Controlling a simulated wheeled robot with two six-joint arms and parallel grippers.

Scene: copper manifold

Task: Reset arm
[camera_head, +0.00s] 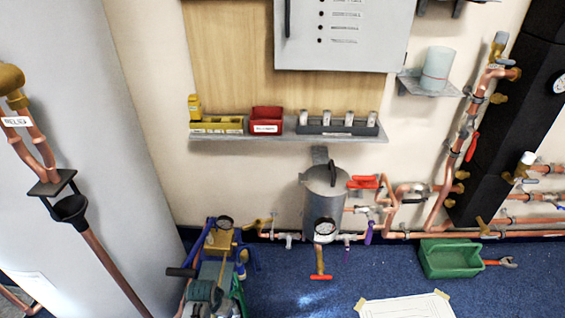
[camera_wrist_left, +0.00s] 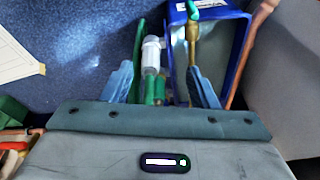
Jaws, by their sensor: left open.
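My left gripper (camera_wrist_left: 163,82) shows in the left wrist view with its two blue fingers apart. Between and beyond the fingers are a white fitting (camera_wrist_left: 151,52) and green parts. I cannot tell how close these are to the fingers, but nothing is seen clamped. A blue-rimmed container (camera_wrist_left: 242,50) with a brass part (camera_wrist_left: 193,32) lies beyond the right finger. My right gripper is not seen in either view.
A grey tank (camera_head: 325,200) and copper pipes (camera_head: 437,205) line the wall. A green tray (camera_head: 450,260) and a paper sheet (camera_head: 405,307) lie on the blue floor. A shelf (camera_head: 290,138) holds bins. A tall grey panel (camera_head: 85,120) stands at left.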

